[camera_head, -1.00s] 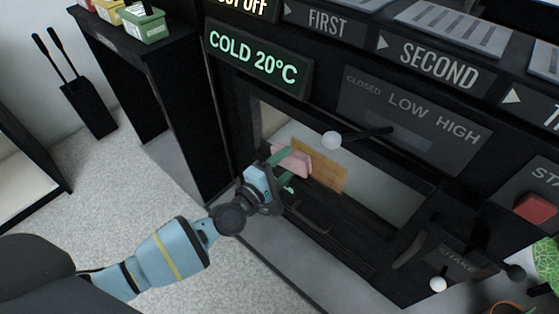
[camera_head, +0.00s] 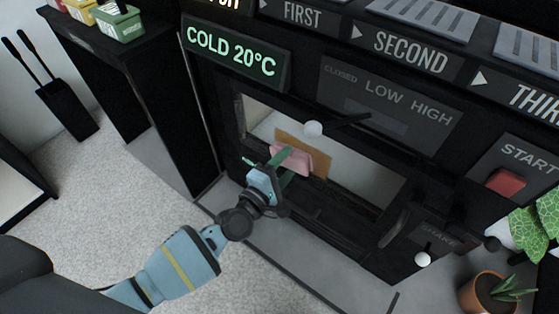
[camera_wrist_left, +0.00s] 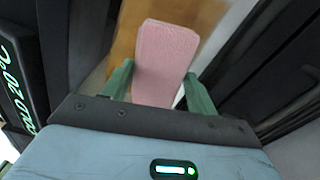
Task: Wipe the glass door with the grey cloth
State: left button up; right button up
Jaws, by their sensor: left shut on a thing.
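A pink, sponge-like block (camera_head: 300,161) is gripped between the green fingers of my left gripper (camera_head: 284,168). It fills the space between the fingers in the left wrist view (camera_wrist_left: 165,62). No grey cloth shows. The glass door (camera_head: 362,182) is a pale pane in a dark frame on the front of the black machine. A brown-orange patch (camera_head: 319,164) shows on the pane, partly hidden by the pink block. The block is at the patch; whether it touches the glass, I cannot tell. My right gripper is out of view.
A white-knobbed lever (camera_head: 313,129) juts out just above the pane. A second white knob (camera_head: 422,259) and a potted plant (camera_head: 490,290) are at the lower right. A black cabinet (camera_head: 150,110) stands left. Carpet (camera_head: 110,200) is clear below.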

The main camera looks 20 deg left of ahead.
aim_at(302, 170)
pick_arm(q)
jog(key=shift+d, duration=0.15)
jog(key=shift+s+d+r, duration=0.1)
jog(key=shift+s+d, duration=0.1)
jog(key=shift+d, duration=0.3)
jog(key=shift+s+d, duration=0.2)
jog(key=shift+d, duration=0.3)
jog(key=shift+s+d+p, duration=0.2)
jog(key=shift+d+p, duration=0.1)
jog(key=shift+d, duration=0.25)
jog(key=shift+s+d, duration=0.1)
jog(key=shift+d, duration=0.05)
jog(key=shift+s+d, duration=0.25)
jog(key=shift+d, duration=0.65)
jog(key=shift+s+d, duration=0.15)
jog(key=shift+d, duration=0.4)
